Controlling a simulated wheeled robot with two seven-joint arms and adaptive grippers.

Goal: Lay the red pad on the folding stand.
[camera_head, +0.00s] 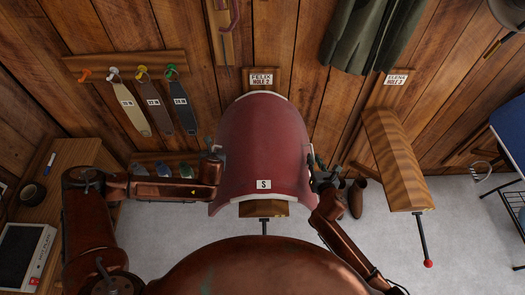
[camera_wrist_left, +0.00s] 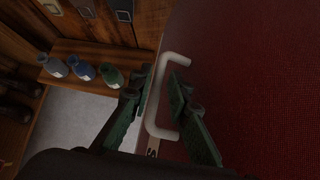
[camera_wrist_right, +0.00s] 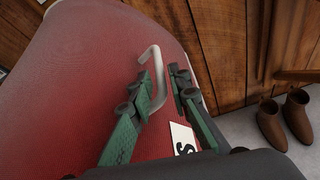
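The red pad (camera_head: 263,140) is a curved dark red sheet with a pale edge and an "S" tag, and it arches over a wooden stand (camera_head: 264,208) below the "FELIX" sign. Only the stand's front end shows; whether the pad touches it is hidden. My left gripper (camera_head: 214,158) is at the pad's left side; in the left wrist view its fingers stand apart on either side of a white handle (camera_wrist_left: 154,100). My right gripper (camera_head: 318,178) is at the right side; in the right wrist view its parted fingers straddle another white handle (camera_wrist_right: 158,85).
A bare striped wooden stand (camera_head: 393,160) with a red-tipped rod juts out at the right, below the "ELENA" sign. Brown boots (camera_head: 356,197) stand on the floor between the stands. Bottles (camera_head: 163,169) sit on a low shelf at the left. A wooden cabinet (camera_head: 75,160) is far left.

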